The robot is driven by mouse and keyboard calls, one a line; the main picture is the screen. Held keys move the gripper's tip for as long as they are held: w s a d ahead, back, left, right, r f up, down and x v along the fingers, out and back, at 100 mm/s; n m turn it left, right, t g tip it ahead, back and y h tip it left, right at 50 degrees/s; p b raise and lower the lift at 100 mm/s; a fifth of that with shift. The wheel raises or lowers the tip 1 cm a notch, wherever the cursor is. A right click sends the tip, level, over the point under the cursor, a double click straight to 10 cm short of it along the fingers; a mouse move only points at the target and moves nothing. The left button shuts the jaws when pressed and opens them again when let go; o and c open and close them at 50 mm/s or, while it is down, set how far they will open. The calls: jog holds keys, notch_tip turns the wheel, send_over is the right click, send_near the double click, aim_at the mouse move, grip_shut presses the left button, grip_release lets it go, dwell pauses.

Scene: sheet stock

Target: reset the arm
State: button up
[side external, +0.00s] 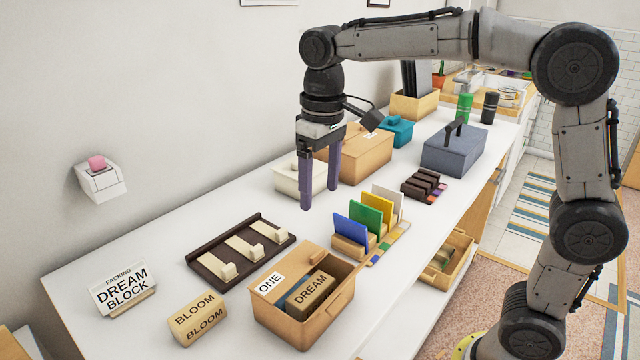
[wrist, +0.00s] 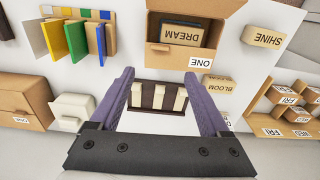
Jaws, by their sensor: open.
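My gripper (side external: 320,195) hangs above the white counter (side external: 372,268), pointing down, with its two purple fingers apart and nothing between them. In the wrist view my gripper (wrist: 158,76) is open, and a dark rack with cream sliders (wrist: 157,97) shows below and between the fingers. In the side view the rack (side external: 241,250) lies flat on the counter, to the lower left of the fingers. My fingers appear clear of everything around them.
An open box marked ONE (side external: 320,318) holds a DREAM block. A BLOOM block (side external: 197,318) and a DREAM BLOCK sign (side external: 124,287) stand at front left. Colored cards (side external: 365,217) stand right of my gripper. A lidded tan box (side external: 365,158) and a cream box (side external: 288,180) are behind.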

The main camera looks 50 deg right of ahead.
jog(key=s+d+r+t, duration=0.2)
jog(key=s, duration=0.4)
jog(key=s+d+r+t, duration=0.1)
jog(key=s+d+r, duration=0.1)
jog(key=s, duration=0.4)
jog(key=s+f+t, duration=0.2)
jog(key=s+f, duration=0.6)
jog(key=f, duration=0.1)
jog(key=shift+d, duration=0.4)
